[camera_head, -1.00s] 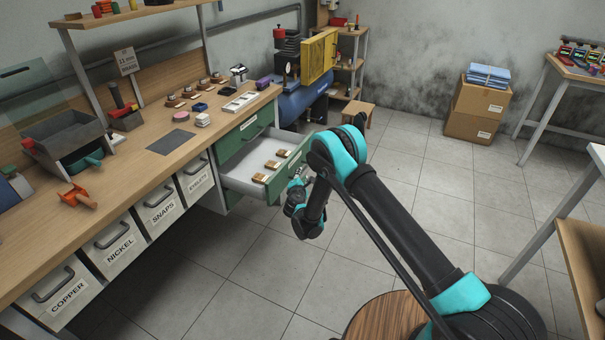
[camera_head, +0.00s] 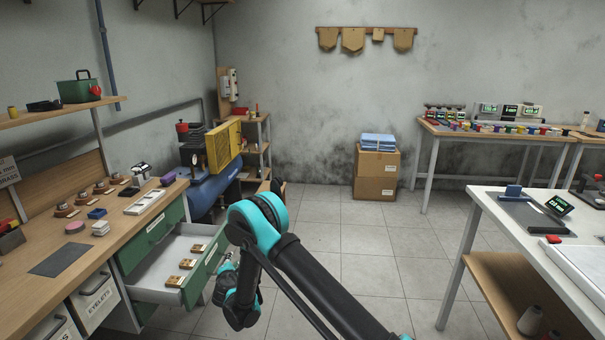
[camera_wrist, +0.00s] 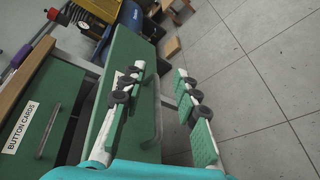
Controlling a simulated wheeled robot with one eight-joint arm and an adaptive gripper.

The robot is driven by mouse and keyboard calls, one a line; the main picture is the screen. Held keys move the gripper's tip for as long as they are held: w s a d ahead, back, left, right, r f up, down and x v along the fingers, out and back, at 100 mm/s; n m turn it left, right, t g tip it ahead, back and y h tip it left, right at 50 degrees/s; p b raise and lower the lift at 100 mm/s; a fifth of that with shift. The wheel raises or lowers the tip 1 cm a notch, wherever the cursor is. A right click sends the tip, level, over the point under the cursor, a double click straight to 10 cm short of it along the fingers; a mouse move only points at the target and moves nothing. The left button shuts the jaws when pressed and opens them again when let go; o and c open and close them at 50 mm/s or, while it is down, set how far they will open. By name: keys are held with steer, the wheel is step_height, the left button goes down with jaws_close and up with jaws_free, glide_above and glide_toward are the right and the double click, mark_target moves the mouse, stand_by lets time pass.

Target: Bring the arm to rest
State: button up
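My gripper (camera_wrist: 160,72) is open, with two pale fingers carrying dark rollers and green pads spread apart and nothing between them. In the wrist view it points past the green front (camera_wrist: 125,60) of a pulled-out drawer, whose handle shows behind the gap between the fingers. In the head view my black and teal arm bends down beside the open drawer (camera_head: 152,273), to its right. My gripper is mostly hidden there behind the arm's links. Several small brown-and-white items (camera_head: 187,263) lie in the drawer.
The wooden workbench (camera_head: 20,290) stands left, with a blue compressor (camera_head: 205,190) behind it. Cardboard boxes (camera_head: 375,185) stand at the back wall. A white table (camera_head: 480,215) stands right. The tiled floor between is clear.

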steer(key=w+d+r+m+g+h, duration=0.1)
steer(key=w+d+r+m+h, duration=0.15)
steer(key=d+r, duration=0.5)
steer(key=w+d+r+m+g+h, duration=0.1)
steer(key=d+r+m, duration=0.3)
steer(key=d, duration=0.7)
steer(key=s+d+r+m+g+h, duration=0.1)
steer(key=s+d+r+m+g, duration=0.15)
steer(key=d, duration=0.55)
steer(key=s+d+r+m+g, duration=0.1)
steer(key=s+d+r+m, duration=0.3)
steer(key=d, duration=0.5)
steer(key=s+d+r+m+g, duration=0.3)
steer(key=s+d+m, duration=0.4)
steer(key=s+d, duration=0.8)
steer(key=s+f+m+g+y, duration=0.1)
steer(key=s+m, duration=0.1)
steer(key=s, duration=0.7)
steer(key=s+d+f+m+g+y, duration=0.1)
steer(key=s+f+m, duration=0.1)
steer(key=s, duration=0.8)
steer(key=shift+d+f+m, duration=0.2)
steer(key=shift+d+m, duration=0.1)
steer(key=shift+m, duration=0.3)
